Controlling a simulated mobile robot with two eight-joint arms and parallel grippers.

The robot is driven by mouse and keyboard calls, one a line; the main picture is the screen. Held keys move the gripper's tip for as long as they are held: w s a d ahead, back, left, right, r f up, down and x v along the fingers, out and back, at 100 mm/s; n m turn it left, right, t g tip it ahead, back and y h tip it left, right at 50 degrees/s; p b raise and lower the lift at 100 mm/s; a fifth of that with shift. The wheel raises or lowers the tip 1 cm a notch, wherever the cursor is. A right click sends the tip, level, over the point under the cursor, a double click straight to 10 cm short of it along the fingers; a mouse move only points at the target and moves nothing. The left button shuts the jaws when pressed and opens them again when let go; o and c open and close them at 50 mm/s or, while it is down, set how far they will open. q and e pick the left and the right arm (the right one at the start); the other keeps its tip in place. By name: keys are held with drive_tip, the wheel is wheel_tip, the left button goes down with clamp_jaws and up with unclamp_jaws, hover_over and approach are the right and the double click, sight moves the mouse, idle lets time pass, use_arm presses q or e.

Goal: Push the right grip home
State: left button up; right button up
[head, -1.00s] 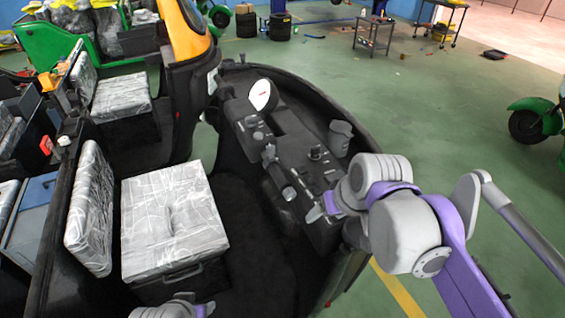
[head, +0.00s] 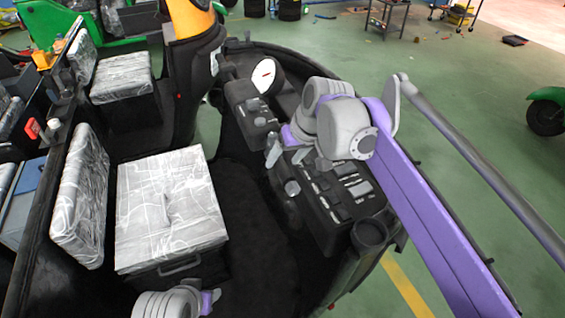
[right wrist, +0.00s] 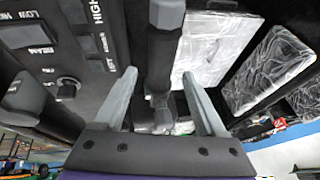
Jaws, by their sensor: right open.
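My right gripper (head: 273,148) is at the front control console, beside the upper part of the dark control bar. In the right wrist view my right gripper (right wrist: 157,80) has its two grey fingers spread apart. A dark grip on a narrower stem (right wrist: 162,70) shows between them, and I see no clear contact. A faceted grey end of the bar (head: 292,187) shows in the head view, below the gripper. A second dark cylinder (right wrist: 32,95) is at the left of the wrist view. My left gripper (head: 205,300) is at the bottom edge, its fingers mostly hidden.
The console panel (head: 335,200) carries switches, with a round cup holder (head: 371,234) at its lower right. A round white gauge (head: 265,75) is behind the bar. A plastic-wrapped seat (head: 170,205) stands to the left. Dark floor lies between seat and console.

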drive_tip(key=shift+x, duration=1.1)
clamp_jaws()
idle(0.7)
